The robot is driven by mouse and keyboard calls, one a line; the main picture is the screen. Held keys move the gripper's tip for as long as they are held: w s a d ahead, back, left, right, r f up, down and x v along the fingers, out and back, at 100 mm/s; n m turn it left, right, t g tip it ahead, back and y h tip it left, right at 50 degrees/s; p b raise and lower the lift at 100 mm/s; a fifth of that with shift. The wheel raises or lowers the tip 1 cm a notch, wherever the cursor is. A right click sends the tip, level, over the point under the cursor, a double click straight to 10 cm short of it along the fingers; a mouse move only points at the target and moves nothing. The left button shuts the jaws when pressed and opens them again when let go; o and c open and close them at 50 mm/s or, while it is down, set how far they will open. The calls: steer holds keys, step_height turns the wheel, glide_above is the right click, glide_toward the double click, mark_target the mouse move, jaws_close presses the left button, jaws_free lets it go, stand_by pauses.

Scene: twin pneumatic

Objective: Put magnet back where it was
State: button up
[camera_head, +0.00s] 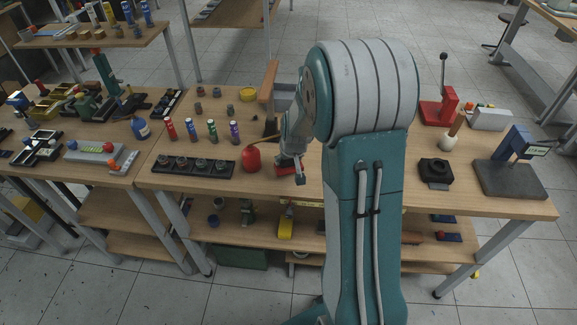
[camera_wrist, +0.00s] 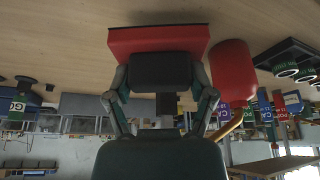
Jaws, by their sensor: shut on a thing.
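The magnet, a red block with a dark part, shows in the wrist view (camera_wrist: 158,40) between my fingers, which are closed on it. My gripper (camera_wrist: 163,78) is upside down in this view, with the table at the top. In the head view my gripper (camera_head: 290,163) points down at the table, and the red magnet (camera_head: 285,169) shows just under it, low at the tabletop. I cannot tell whether it touches the wood. My arm hides part of the table to the right.
A red oil can (camera_head: 251,158) stands close to the left of the magnet. A black tray with round parts (camera_head: 194,166) and several coloured cans (camera_head: 212,130) are further left. A black block (camera_head: 435,172) and a red press (camera_head: 440,108) are right of my arm.

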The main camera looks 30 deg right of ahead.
mark_target(289, 165)
steer(key=shift+w+d+f, duration=0.1)
steer(key=shift+w+f, duration=0.05)
steer(key=shift+f, duration=1.55)
steer(key=shift+f, duration=0.15)
steer(key=o, duration=1.1)
steer(key=shift+o, duration=0.2)
steer(key=v, duration=1.2)
steer(key=s+a+r, duration=0.4)
steer(key=s, duration=0.3)
steer(key=s+a+r+n, duration=0.1)
steer(key=s+a+r, duration=0.4)
steer(key=s, duration=0.2)
steer(key=s+a+r+n+t+y, duration=0.1)
steer(key=s+a+r, duration=0.3)
steer(key=s, duration=0.3)
steer(key=shift+a+r, duration=0.35)
